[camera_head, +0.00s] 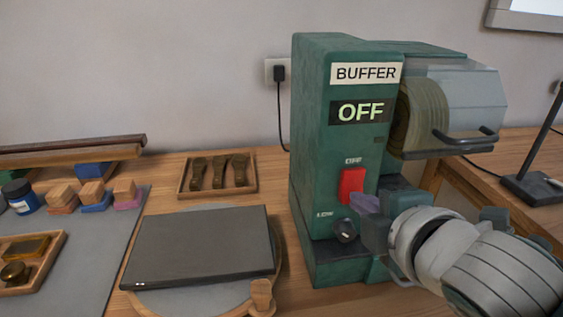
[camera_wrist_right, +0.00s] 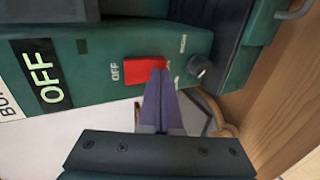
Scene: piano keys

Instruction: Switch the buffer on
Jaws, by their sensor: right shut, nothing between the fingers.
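The green buffer (camera_head: 310,120) stands on the wooden table, with a "BUFFER" label and a display (camera_head: 361,111) that reads OFF. Its red switch (camera_head: 352,185) is on the front panel, above a black knob (camera_head: 345,231). In the right wrist view the red switch (camera_wrist_right: 145,70) lies just beyond my fingertips, near the knob (camera_wrist_right: 200,66). My right gripper (camera_head: 362,204) is shut and empty, its purple fingertips close to the lower end of the switch. In the wrist view the fingertips (camera_wrist_right: 159,75) overlap the switch's edge; I cannot tell whether they touch. My left gripper is not in view.
A dark flat slab (camera_head: 200,245) lies on a round board left of the buffer. A wooden tray (camera_head: 217,175) with brown tools is behind it. A grey mat (camera_head: 85,250) with blocks and a jar is further left. A plug (camera_head: 279,73) is in the wall socket.

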